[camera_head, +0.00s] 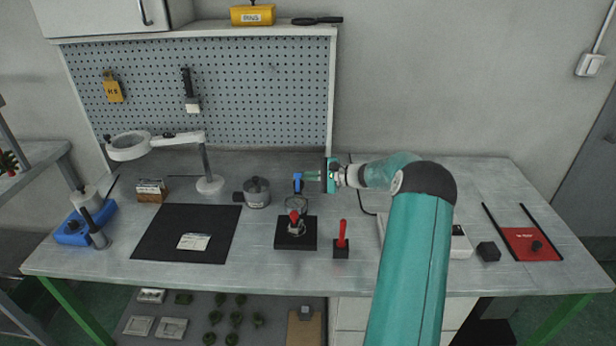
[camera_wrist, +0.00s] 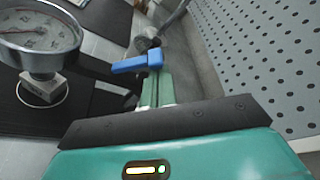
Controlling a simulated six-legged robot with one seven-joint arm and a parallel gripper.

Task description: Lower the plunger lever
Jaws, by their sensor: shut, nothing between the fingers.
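The wax injector stands on a black base (camera_head: 311,243) in the middle of the bench, with a red-topped part at its front. Its plunger lever has a blue handle (camera_head: 298,178), high at the back of the injector; in the wrist view the blue handle (camera_wrist: 130,65) lies crosswise at the fingertips. My gripper (camera_head: 309,175) comes in from the right with its fingers shut and empty, right beside the blue handle. In the wrist view the green fingers (camera_wrist: 154,86) reach up to the handle's right end; whether they touch is unclear. A round gauge (camera_wrist: 38,35) sits left of them.
A separate red-handled lever (camera_head: 342,238) stands right of the injector. A grey pot (camera_head: 257,195) and a white magnifier lamp (camera_head: 205,165) stand to the left, behind a black mat (camera_head: 160,240). The pegboard (camera_head: 240,95) is close behind.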

